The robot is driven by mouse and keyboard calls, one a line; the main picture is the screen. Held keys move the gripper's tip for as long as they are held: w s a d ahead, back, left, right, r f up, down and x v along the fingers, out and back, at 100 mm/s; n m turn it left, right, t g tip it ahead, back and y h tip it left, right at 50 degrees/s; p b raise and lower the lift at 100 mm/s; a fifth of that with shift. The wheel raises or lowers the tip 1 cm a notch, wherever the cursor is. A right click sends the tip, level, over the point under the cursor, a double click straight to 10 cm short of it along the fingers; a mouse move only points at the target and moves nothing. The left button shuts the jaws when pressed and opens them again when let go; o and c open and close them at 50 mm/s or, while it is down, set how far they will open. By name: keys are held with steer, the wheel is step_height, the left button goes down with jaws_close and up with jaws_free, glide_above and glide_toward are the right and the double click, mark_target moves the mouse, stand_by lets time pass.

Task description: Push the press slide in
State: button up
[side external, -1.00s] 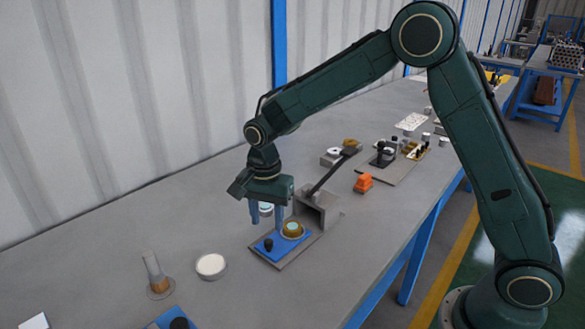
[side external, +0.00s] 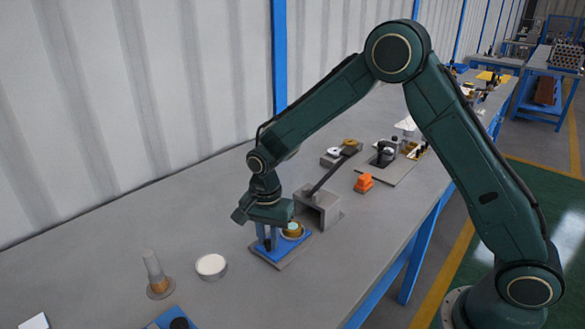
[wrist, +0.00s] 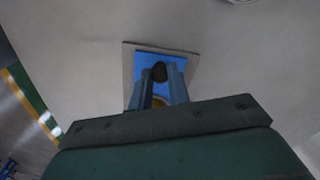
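The press slide is a blue plate (side external: 291,247) on a grey base, sticking out in front of the grey press frame (side external: 322,205) with its dark lever. A black knob (wrist: 159,72) stands on the slide's outer end. A round brass part with a pale top (side external: 293,229) sits on the slide, nearer the press. My gripper (side external: 268,243) points straight down over the outer end. Its fingers are drawn together around the black knob, which shows between the fingertips in the wrist view. In the wrist view the brass part is mostly hidden behind the fingers.
A fixture board with black parts (side external: 384,160) is farther back. A white round dish (side external: 211,266) and an upright clear tube on a brown base (side external: 156,275) stand at the left. The table between is clear.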

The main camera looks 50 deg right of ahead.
jaws_close()
steer(key=d, duration=1)
steer(key=shift+d, duration=0.3)
steer(key=shift+o, duration=2.1)
jaws_free()
steer(key=shift+o, duration=1.1)
step_height(320, 180, up, 14)
